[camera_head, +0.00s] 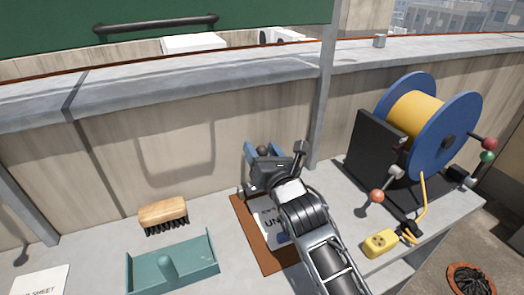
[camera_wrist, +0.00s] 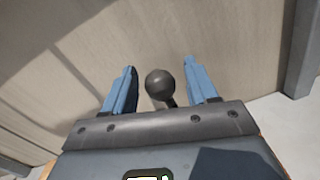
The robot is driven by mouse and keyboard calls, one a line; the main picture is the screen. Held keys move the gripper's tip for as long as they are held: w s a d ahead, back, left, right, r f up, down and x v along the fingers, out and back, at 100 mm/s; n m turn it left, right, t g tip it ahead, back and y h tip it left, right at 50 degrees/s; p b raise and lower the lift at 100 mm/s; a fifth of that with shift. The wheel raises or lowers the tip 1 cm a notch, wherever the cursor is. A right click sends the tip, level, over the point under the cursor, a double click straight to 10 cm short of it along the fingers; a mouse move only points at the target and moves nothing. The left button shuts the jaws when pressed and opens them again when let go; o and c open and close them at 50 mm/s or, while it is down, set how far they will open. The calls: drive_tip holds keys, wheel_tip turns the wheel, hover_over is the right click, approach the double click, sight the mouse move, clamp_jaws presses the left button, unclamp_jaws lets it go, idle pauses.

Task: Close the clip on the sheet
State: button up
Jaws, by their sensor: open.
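A brown board (camera_head: 240,213) lies on the grey ledge with a white printed sheet (camera_head: 262,228) on it. My arm covers much of both. My gripper (camera_head: 264,149) is over the far end of the board, with its two blue fingers apart. In the wrist view my gripper (camera_wrist: 160,88) is open, one finger on each side of a dark round knob (camera_wrist: 159,84) on a short stem. The knob shows between the fingers, with a visible gap on both sides. It may belong to the clip; the rest of the clip is hidden behind my gripper.
A brush (camera_head: 163,213) and a teal tray (camera_head: 172,265) stand left of the board. Another sheet (camera_head: 40,282) lies at lower left. A blue and yellow reel (camera_head: 420,120) with knobbed levers and a yellow block (camera_head: 380,243) stand right. A wall (camera_head: 130,150) rises close behind.

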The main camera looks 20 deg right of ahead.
drive_tip(key=shift+c, duration=0.5)
clamp_jaws()
